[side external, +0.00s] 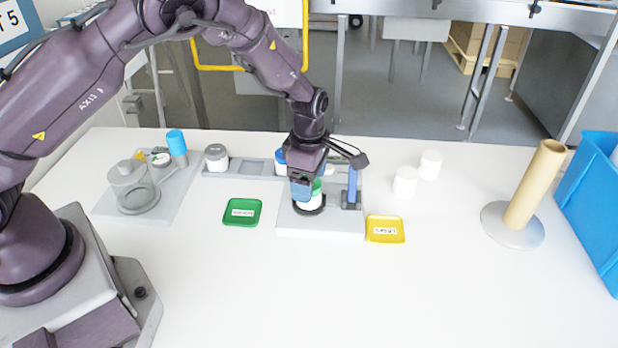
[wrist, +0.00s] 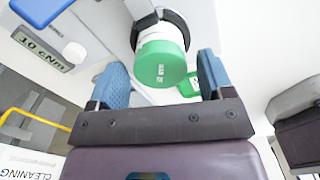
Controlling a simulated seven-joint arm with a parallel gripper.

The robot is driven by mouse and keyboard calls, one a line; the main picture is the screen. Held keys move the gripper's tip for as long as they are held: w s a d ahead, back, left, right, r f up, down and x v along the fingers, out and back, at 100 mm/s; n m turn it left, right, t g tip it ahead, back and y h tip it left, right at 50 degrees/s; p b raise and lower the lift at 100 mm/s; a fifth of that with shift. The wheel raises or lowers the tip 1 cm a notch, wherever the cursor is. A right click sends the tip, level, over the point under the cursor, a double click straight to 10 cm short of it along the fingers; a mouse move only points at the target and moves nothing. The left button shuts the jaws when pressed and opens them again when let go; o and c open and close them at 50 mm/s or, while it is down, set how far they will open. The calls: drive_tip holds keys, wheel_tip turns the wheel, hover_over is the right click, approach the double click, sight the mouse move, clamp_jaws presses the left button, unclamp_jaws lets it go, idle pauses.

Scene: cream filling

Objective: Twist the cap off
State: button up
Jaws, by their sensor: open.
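A white jar (side external: 308,204) with a green cap (side external: 317,187) stands upright in a dark round holder on a pale grey base plate (side external: 290,226). In the wrist view the green cap (wrist: 160,66) faces the camera, with the white jar (wrist: 160,33) behind it. My gripper (side external: 303,188) points down over the jar and partly hides it in the side view. In the wrist view my gripper (wrist: 162,66) is open, with one blue finger on each side of the cap and a visible gap to each. The cap appears seated on the jar.
A blue upright tool (side external: 352,183) stands close right of the jar. A green tray (side external: 243,212) and a yellow tray (side external: 386,230) flank the plate. A grey rack (side external: 245,168) lies behind. White jars (side external: 405,181) stand right. The front table is clear.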

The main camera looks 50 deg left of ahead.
drive_tip(key=c, duration=0.9)
drive_tip(key=shift+r, duration=0.3)
drive_tip(key=shift+c, duration=0.2)
drive_tip(key=shift+w+f, duration=0.1)
drive_tip(key=shift+f, duration=0.15)
drive_tip(key=o, duration=0.4)
drive_tip(key=shift+c, duration=1.3)
drive_tip(key=n, duration=0.3)
drive_tip(key=shift+n, duration=1.4)
